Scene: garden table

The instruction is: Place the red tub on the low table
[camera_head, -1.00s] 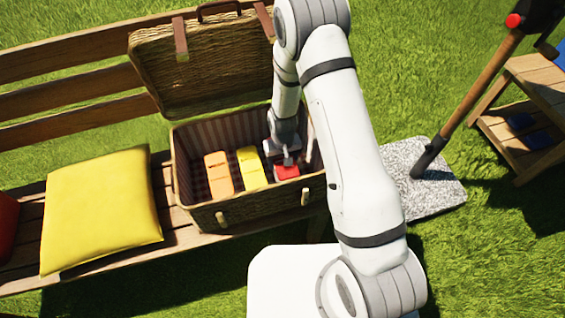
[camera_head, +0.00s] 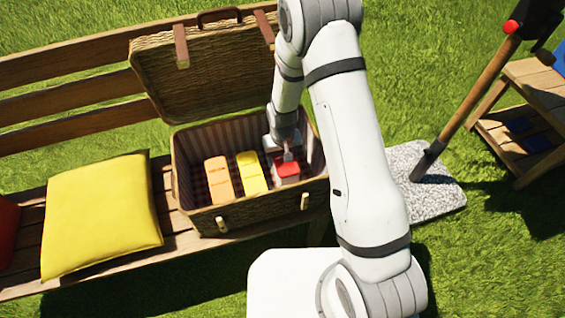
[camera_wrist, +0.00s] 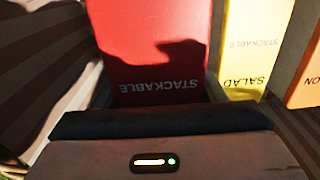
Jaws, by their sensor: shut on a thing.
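The red tub (camera_head: 287,169) is inside the open wicker basket, at its right end. It also fills the upper middle of the wrist view (camera_wrist: 150,45), with the word STACKABLE upside down on it. My gripper (camera_head: 286,157) reaches down into the basket and is shut on the red tub. The tub appears slightly raised, but its underside is hidden. A slatted wooden stand (camera_head: 545,95), possibly the low table, stands at the right edge and is partly cut off.
The wicker basket (camera_head: 262,212) sits on a wooden bench (camera_head: 120,265), lid open behind. A yellow tub (camera_head: 251,172) and an orange tub (camera_head: 219,180) stand left of the red one. A parasol pole rises from a stone base (camera_head: 440,195) between basket and stand.

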